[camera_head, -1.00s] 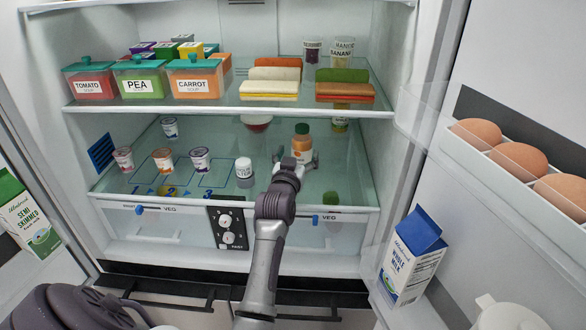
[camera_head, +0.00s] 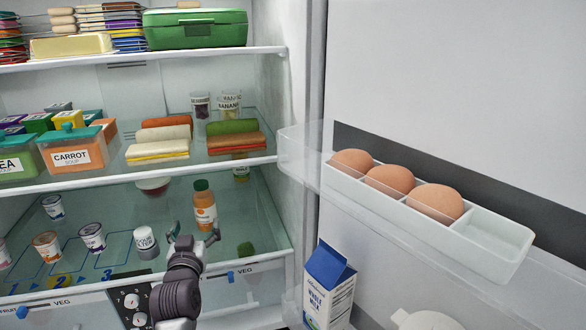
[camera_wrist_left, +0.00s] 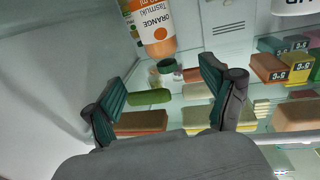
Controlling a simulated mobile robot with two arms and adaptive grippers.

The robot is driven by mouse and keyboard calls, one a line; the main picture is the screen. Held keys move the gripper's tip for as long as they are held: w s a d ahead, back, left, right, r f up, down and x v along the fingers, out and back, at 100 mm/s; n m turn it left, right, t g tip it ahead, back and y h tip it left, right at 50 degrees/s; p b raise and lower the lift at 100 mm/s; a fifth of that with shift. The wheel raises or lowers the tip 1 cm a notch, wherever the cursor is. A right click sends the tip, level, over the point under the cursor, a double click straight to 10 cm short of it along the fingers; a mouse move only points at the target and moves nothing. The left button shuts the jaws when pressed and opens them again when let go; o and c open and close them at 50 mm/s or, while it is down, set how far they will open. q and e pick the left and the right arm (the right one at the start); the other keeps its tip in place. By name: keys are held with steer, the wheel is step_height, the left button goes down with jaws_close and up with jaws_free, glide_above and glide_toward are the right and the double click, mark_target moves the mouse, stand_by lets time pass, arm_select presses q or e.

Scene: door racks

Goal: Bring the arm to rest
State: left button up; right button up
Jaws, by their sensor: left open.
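My left gripper (camera_head: 197,243) is open and empty at the front of the fridge's lower shelf. Its spread fingers also show in the left wrist view (camera_wrist_left: 165,97). An orange juice bottle (camera_head: 204,208) with a green cap stands upright just behind the fingers. In the left wrist view the bottle (camera_wrist_left: 155,28) appears upside down, beyond the fingertips and not between them. My left arm comes up from the bottom of the head view. My right gripper is not in view.
A white tub (camera_head: 146,243) and small yogurt pots (camera_head: 92,238) stand left of my gripper. Wrapped sandwiches (camera_head: 158,148) lie on the shelf above. The open door at right holds an egg tray (camera_head: 490,243) and a milk carton (camera_head: 328,290).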

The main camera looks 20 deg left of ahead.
arm_select(q)
steer(key=s+d+f+m+g+h, duration=0.45)
steer(key=s+d+f, duration=0.55)
steer(key=f, duration=0.4)
steer(key=s+d+f+m+g+h, duration=0.1)
steer(key=s+d+f+g, duration=0.2)
steer(key=s, duration=0.5)
steer(key=s+d+f+g+h, duration=0.1)
steer(key=s+d+f+g, duration=0.15)
steer(key=s, duration=0.45)
steer(key=s+d+f+m+g+h, duration=0.1)
steer(key=s+d+f+g, duration=0.15)
steer(key=s, duration=0.55)
step_height(320, 180, down, 28)
steer(key=s+g+b, duration=0.1)
steer(key=g+b, duration=0.1)
steer(key=s+a+f+g+b, duration=0.1)
steer(key=s+a+f, duration=0.2)
steer(key=s+f, duration=1.3)
steer(key=shift+s+a+f+y, duration=0.2)
steer(key=shift+f+y, duration=0.15)
steer(key=shift+f, duration=0.2)
